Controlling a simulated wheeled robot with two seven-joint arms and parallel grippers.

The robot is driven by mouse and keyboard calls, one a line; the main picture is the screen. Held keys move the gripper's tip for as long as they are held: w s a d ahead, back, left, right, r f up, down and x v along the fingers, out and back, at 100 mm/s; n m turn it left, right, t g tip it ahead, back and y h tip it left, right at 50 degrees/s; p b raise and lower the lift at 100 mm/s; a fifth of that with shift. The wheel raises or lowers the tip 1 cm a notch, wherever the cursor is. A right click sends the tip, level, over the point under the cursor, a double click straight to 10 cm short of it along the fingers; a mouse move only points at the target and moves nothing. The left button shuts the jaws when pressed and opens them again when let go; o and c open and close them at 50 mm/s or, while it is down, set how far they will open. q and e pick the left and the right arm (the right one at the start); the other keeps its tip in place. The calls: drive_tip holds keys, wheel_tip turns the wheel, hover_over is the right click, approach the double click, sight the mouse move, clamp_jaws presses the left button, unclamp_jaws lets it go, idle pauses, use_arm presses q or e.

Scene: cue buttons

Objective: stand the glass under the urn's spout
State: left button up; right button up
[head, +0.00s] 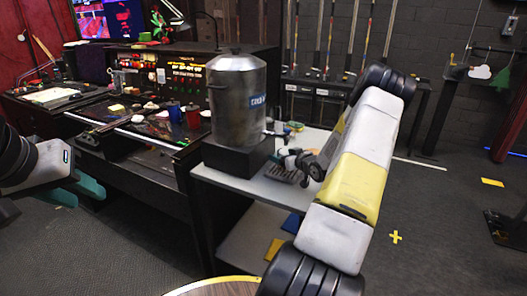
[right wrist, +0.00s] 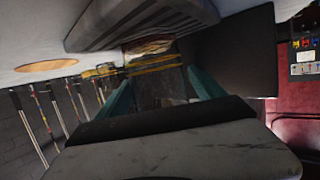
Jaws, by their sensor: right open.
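The urn (head: 238,100) is a grey metal cylinder with a lid and a blue label, upright on a black base (head: 238,158). Its spout (head: 272,133) points right. A grey ridged drip tray (head: 284,174) lies below the spout; it also shows at the top of the right wrist view (right wrist: 140,20). My right gripper (right wrist: 163,88) is open, close to the tray, mostly hidden by my arm in the head view. A faint see-through patch (right wrist: 172,84) shows between its fingers; I cannot tell whether it is the glass. My left gripper (head: 76,190) is open and empty at the left.
The urn stands on a light shelf unit (head: 225,183) with blue and yellow items on its lower shelf. A dark console desk (head: 150,125) with mugs and papers is at the left. A round wooden top (head: 215,288) is at the bottom. The floor at the right is mostly clear.

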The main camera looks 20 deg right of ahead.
drive_tip(key=v, duration=1)
drive_tip(key=s+a+r+g+h, duration=0.2)
drive_tip(key=a+r, duration=0.4)
drive_tip(key=r, duration=0.3)
drive_tip(key=s+a+r+g+h, duration=0.1)
drive_tip(key=s+a+r+g, duration=0.15)
drive_tip(key=a+r, duration=0.45)
drive_tip(key=s+a+r+g+y, duration=0.1)
drive_tip(key=s+a+r+g, duration=0.1)
drive_tip(key=s+a, duration=0.6)
drive_tip(key=s+a+r+g+y, duration=0.2)
drive_tip(key=s+a+r, duration=0.3)
drive_tip(key=s, duration=0.9)
drive_tip(key=a, duration=0.3)
drive_tip(key=shift+a+m+y, duration=0.2)
drive_tip(key=shift+m+y, duration=0.1)
drive_tip(key=shift+m, duration=0.1)
